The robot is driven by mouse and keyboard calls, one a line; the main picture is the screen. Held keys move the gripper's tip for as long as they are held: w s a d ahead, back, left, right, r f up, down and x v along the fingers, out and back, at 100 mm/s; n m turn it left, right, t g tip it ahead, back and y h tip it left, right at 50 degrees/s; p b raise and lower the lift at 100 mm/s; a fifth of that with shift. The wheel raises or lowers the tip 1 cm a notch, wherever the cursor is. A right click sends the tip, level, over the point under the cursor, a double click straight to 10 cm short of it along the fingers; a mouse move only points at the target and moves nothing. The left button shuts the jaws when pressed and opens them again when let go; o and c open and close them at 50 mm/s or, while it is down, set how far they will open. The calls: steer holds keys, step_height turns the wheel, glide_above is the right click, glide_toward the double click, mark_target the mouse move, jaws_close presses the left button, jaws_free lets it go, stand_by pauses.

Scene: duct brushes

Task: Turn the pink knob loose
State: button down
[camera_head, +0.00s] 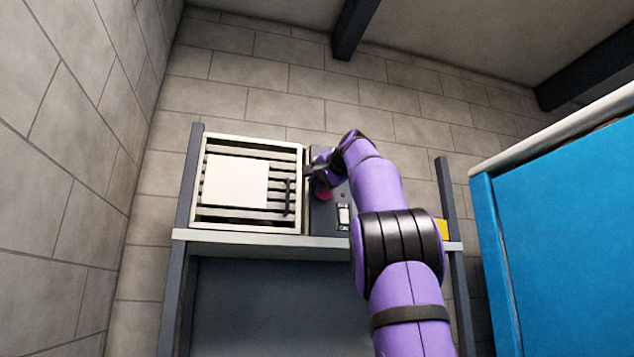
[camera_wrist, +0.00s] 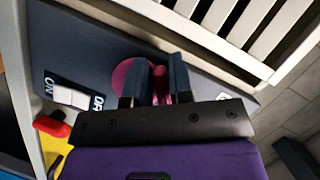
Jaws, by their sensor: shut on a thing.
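The pink knob (camera_head: 322,194) is on the dark panel (camera_head: 323,220), right of the slatted vent. In the wrist view its round pink base (camera_wrist: 122,76) shows beside my gripper (camera_wrist: 163,76). The two dark fingers are shut on the knob's pink grip, which shows as a strip between them. In the head view my purple arm reaches up to the panel, and the wrist hides part of the knob and panel. How far the knob is turned I cannot tell.
A white rocker switch (camera_wrist: 72,97) marked ON and OFF sits on the panel. The slatted vent (camera_head: 212,218) has a pale sheet and a dark handle. A red thing (camera_wrist: 52,126) and a yellow thing (camera_head: 442,231) are nearby. A blue cabinet (camera_head: 560,230) stands at right.

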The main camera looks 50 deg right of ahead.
steer(key=n, duration=0.1)
steer(key=n+g+h, duration=0.1)
steer(key=n+g, duration=0.1)
steer(key=n, duration=0.1)
steer(key=shift+s+d+f, duration=0.1)
steer(key=shift+d+f, duration=0.15)
steer(key=shift+f, duration=0.05)
steer(key=n+h, duration=0.1)
steer(key=n+g+h, duration=0.1)
steer(key=n, duration=0.1)
steer(key=shift+s+d+g, duration=0.15)
steer(key=shift+d+g, duration=0.05)
steer(key=shift+g, duration=0.1)
steer(key=shift+n, duration=0.3)
steer(key=c, duration=1.1)
jaws_free()
steer(key=shift+c, duration=0.2)
steer(key=v, duration=1)
steer(key=shift+s+a, duration=0.3)
